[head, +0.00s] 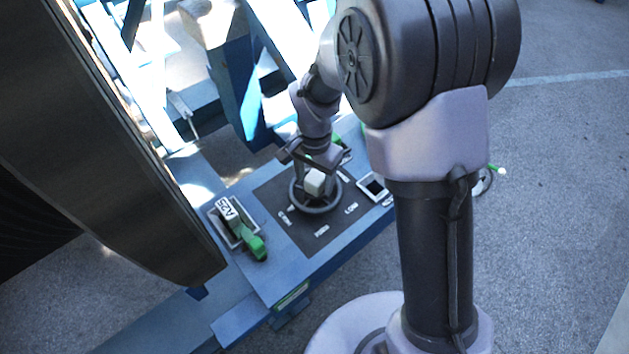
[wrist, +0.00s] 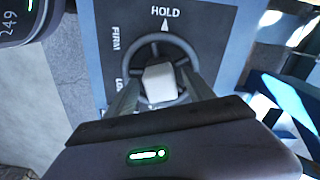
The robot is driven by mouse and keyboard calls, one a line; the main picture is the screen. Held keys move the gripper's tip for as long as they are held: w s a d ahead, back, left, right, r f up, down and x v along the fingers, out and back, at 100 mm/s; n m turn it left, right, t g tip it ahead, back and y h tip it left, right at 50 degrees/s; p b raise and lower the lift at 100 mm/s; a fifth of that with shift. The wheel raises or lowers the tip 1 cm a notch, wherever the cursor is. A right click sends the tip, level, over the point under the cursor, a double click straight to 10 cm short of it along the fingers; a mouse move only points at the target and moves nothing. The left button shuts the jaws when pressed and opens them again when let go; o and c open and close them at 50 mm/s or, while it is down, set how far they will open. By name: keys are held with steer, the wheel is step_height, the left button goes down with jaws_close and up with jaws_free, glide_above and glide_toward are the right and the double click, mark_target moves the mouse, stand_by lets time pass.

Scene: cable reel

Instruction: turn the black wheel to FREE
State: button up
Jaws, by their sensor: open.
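The black wheel (head: 318,210) lies on a dark panel and has a pale, blocky hub (head: 314,181). In the wrist view the wheel's dark rim (wrist: 163,37) rings the same pale hub (wrist: 160,82). The white word HOLD stands beyond the rim, with a white triangle just under it; FIRM and a partly hidden LO... run down the left. I see no FREE label I can read. My gripper (head: 315,160) is over the wheel; in the wrist view my gripper (wrist: 160,88) has its fingers apart, one on each side of the hub. Contact with it cannot be told.
A lever with a green handle (head: 255,247) and an A25 tag (head: 229,210) sits left of the panel. A small framed display (head: 374,188) is on its right. A large dark reel flange (head: 90,140) looms at left. Open pavement (head: 560,200) lies at right.

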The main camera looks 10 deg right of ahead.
steer(key=shift+f, duration=0.45)
steer(key=shift+d+f, duration=0.1)
jaws_close()
